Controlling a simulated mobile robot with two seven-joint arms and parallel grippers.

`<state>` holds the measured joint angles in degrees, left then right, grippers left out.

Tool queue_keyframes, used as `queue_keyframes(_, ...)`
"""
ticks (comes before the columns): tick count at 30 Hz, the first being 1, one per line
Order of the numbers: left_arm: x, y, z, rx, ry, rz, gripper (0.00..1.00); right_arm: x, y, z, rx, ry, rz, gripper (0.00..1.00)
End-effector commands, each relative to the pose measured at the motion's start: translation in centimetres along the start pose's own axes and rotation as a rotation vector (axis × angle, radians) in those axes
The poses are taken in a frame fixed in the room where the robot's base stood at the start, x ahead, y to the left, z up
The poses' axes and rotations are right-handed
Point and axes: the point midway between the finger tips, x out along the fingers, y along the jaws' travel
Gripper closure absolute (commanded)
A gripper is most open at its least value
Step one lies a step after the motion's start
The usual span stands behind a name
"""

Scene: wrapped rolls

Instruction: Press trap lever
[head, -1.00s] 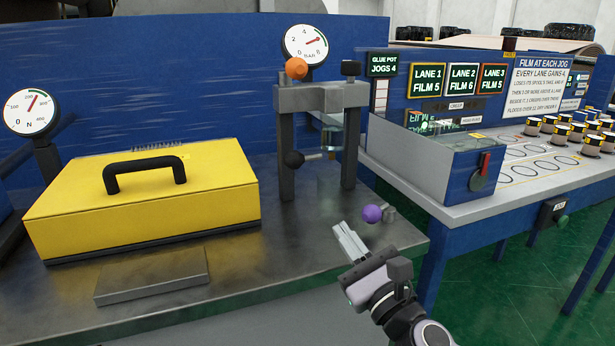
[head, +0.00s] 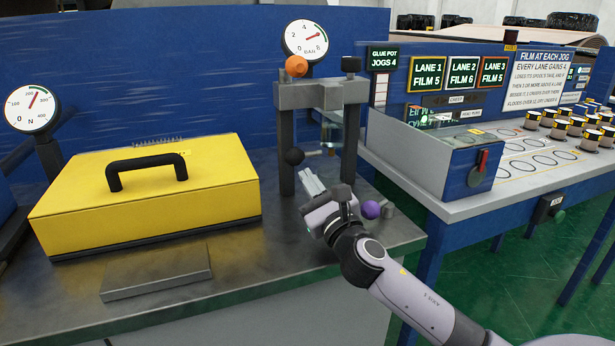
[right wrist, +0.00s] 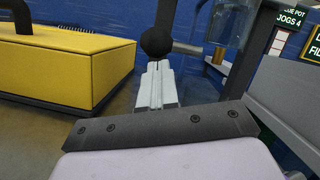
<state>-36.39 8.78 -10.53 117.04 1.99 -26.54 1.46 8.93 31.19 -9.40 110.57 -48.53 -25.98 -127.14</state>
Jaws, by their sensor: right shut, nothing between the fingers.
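A grey metal frame (head: 346,94) stands on the bench and carries several knobs. An orange knob (head: 297,66) is at its top left, and a black ball knob (head: 294,156) is at its left post. A purple knob (head: 371,209) sits low at its right. I cannot tell from a label which is the trap lever. My right gripper (head: 311,180) is shut and empty, just below and in front of the black ball. In the right wrist view its fingers (right wrist: 158,84) point at the black ball (right wrist: 155,42); contact cannot be told. My left gripper is not in view.
A yellow box (head: 150,195) with a black handle and a flat metal plate (head: 156,272) are at the left of the bench. Gauges (head: 305,40) stand behind. A blue-and-white table (head: 440,205) with printed circles and rolls is at the right.

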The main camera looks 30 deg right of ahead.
Motion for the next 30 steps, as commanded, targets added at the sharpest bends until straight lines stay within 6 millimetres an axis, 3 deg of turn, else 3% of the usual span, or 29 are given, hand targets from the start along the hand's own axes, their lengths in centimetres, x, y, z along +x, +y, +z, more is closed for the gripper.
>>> queue_keyframes(6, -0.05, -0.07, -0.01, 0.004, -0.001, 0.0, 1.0, 1.09, 0.02, 0.03, 0.001, 0.0, 0.001, 1.0)
queue_keyframes(30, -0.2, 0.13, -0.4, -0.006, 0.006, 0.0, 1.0, 1.27, 0.06, 0.51, 0.067, 0.0, -0.02, 1.0)
